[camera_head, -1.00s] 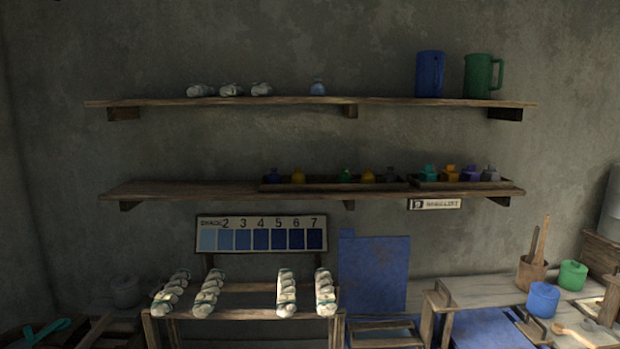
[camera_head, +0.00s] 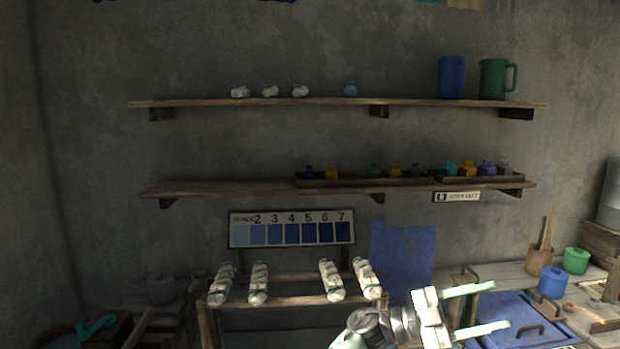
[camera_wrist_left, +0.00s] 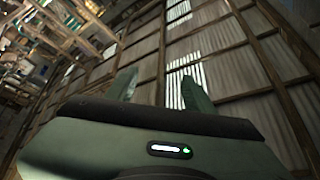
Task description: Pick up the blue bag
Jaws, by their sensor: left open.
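A small dark blue bag (camera_head: 309,172) stands at the left end of the long tray on the middle shelf. I cannot tell which of the two the task means. My left gripper (camera_head: 501,304) is at the lower right of the head view, low and far from both, open and empty, fingers pointing right. In the left wrist view its two fingers (camera_wrist_left: 158,75) are apart with nothing between them. That view shows no bag. My right gripper is not in view.
The tray (camera_head: 350,183) holds more coloured bags; another tray stands to its right. A blue pitcher (camera_head: 451,77) and green pitcher (camera_head: 493,79) stand on the top shelf. A rack of white skeins (camera_head: 332,281) and a blue board (camera_head: 402,258) stand below. The middle shelf's left end is bare.

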